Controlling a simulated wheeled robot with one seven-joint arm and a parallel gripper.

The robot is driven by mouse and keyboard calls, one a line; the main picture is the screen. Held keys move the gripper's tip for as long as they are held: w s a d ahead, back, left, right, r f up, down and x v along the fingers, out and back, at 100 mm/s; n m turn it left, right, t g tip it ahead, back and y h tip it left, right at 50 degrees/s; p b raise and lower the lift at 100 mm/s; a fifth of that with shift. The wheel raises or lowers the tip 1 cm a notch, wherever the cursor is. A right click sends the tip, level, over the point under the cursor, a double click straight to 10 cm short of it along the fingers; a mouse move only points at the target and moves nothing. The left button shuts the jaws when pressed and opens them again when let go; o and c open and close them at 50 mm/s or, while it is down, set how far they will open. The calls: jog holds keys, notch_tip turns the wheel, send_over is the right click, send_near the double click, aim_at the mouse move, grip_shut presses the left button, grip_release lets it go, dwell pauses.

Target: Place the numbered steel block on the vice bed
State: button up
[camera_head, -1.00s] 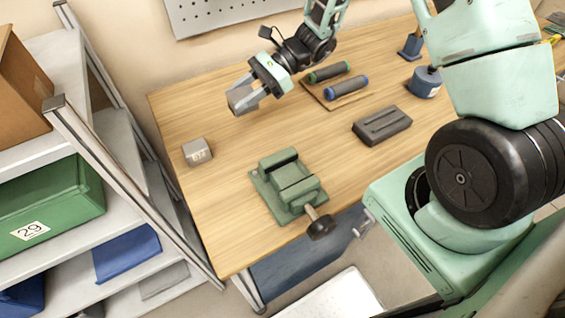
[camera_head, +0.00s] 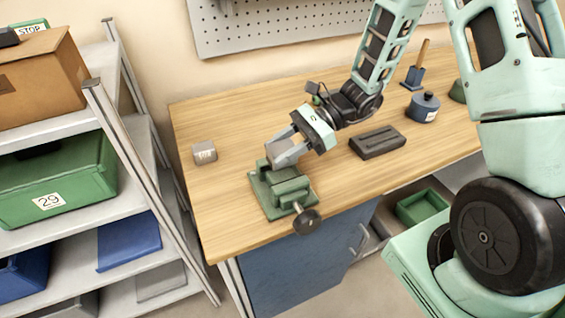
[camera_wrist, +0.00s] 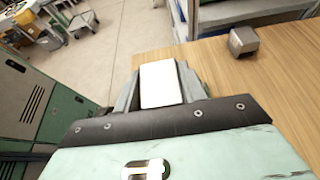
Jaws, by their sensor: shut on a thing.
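My gripper (camera_head: 283,151) is shut on a grey steel block (camera_head: 274,146), directly above or at the green vice (camera_head: 285,187). The wrist view shows a bright, blank face of the held block (camera_wrist: 162,86) between the fingers; I see no number on it. I cannot tell whether the block touches the vice bed, as the fingers cover the contact. The vice stands near the table's front edge with its dark handle knob toward me. A second grey block with a white number label (camera_head: 205,152) sits on the table to the left; the wrist view shows it too (camera_wrist: 243,41).
A shelf rack with a green bin (camera_head: 60,185) stands left of the wooden table (camera_head: 230,205). Table space around the labelled block is clear.

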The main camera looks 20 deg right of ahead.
jog(key=shift+f, duration=2.15)
